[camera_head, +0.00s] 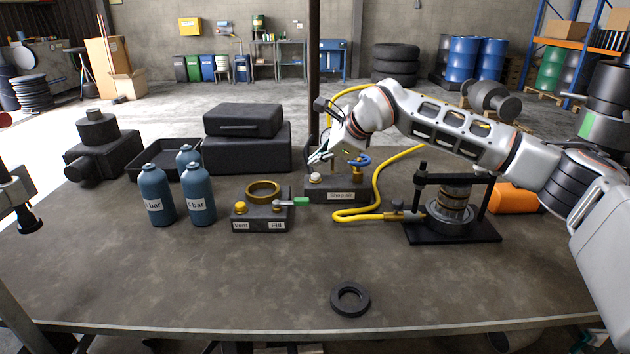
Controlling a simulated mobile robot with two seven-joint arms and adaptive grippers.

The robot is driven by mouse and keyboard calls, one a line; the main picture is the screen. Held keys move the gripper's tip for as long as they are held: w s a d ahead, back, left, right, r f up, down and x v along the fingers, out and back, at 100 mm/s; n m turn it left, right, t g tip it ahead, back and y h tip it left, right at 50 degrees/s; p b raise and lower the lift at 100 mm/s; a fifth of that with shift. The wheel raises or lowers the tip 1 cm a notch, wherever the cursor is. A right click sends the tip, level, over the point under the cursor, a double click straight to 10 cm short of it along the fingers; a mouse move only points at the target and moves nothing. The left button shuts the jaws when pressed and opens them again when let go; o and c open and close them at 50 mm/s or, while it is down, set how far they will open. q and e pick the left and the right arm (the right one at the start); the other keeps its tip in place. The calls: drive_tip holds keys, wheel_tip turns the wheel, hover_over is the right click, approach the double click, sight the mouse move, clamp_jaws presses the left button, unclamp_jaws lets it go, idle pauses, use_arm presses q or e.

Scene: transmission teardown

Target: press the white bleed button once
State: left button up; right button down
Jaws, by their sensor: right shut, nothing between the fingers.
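The white bleed button (315,178) is a small pale cap on the left end of a dark grey block (345,188) with a label on its front. A blue valve handle (359,160) sits on the same block, right of the button. My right gripper (317,157) reaches in from the right, shut and empty, with its fingertips just above the button. A small gap seems to show between tips and button; contact is hard to tell. Part of my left gripper (29,218) shows at the left edge; its fingers are not clear.
A block with a yellow button (240,207), brass ring (263,190) and green-handled valve (293,202) stands left of the button. Blue bottles (157,195) stand farther left. A yellow hose (378,190) runs to a black press (452,215). A black ring (350,299) lies on the clear front table.

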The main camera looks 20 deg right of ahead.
drive_tip(key=shift+f, duration=0.3)
idle(0.9)
drive_tip(key=shift+f, duration=0.15)
drive_tip(key=shift+f, duration=0.25)
idle(0.3)
